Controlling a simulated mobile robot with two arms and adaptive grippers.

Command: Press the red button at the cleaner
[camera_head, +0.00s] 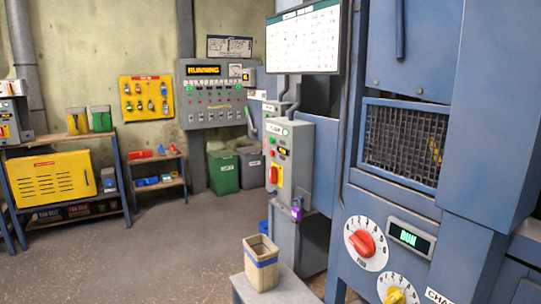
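A grey control box (290,160) stands in the middle of the view, with a small label too blurred to read. A small red button-like part (273,174) shows on its front-left side, beside a yellow panel (281,179). I cannot tell whether this box belongs to the cleaner. The large blue machine (395,210) at the right has a red rotary knob (362,243) on a white dial and a display (410,237) reading RUN. Neither of my grippers is in view.
A beige bin (261,262) stands on a grey stand (278,290) in front of the control box. A wall panel (212,95) reads RUNNING. Green (223,172) and grey (250,166) bins stand below. Shelves and a yellow cabinet (52,178) are left. The floor at left is clear.

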